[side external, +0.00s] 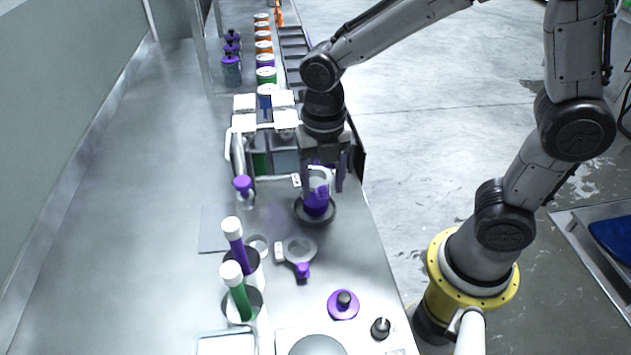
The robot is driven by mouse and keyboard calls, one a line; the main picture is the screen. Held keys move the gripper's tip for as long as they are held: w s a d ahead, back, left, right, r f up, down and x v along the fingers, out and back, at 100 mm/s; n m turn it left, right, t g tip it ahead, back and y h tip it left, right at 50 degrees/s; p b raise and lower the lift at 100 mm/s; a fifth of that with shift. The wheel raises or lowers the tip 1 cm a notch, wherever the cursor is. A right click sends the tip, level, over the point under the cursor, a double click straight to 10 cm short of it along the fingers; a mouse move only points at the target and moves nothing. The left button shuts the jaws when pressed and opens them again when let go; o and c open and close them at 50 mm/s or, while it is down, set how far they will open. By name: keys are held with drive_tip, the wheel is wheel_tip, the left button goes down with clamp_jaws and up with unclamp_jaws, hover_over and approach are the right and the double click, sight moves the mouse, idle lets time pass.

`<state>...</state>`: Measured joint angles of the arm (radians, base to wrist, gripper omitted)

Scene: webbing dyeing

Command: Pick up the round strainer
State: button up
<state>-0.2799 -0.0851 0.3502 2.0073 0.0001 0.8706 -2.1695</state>
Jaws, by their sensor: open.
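My gripper (322,188) is open, pointing down over the right side of the bench. Its fingers stand on either side of a purple piece (316,205) with a pale, clear-looking ring above it, set in a dark round dish (301,214). I cannot tell whether the fingers touch it. A round, grey, shallow piece (299,249) with a purple handle (303,271) and a pale tab lies on the bench nearer the camera, apart from my gripper. It looks like a round strainer, but its mesh is too small to make out.
White-capped purple (236,246) and green (237,291) tubes stand left of the round piece. A purple disc with a dark knob (343,304) lies nearer the camera. White-topped containers (285,118) stand behind my gripper. The bench's left side (130,230) is clear.

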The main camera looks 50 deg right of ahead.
drive_tip(key=shift+f, duration=0.75)
clamp_jaws()
drive_tip(key=shift+r, duration=0.1)
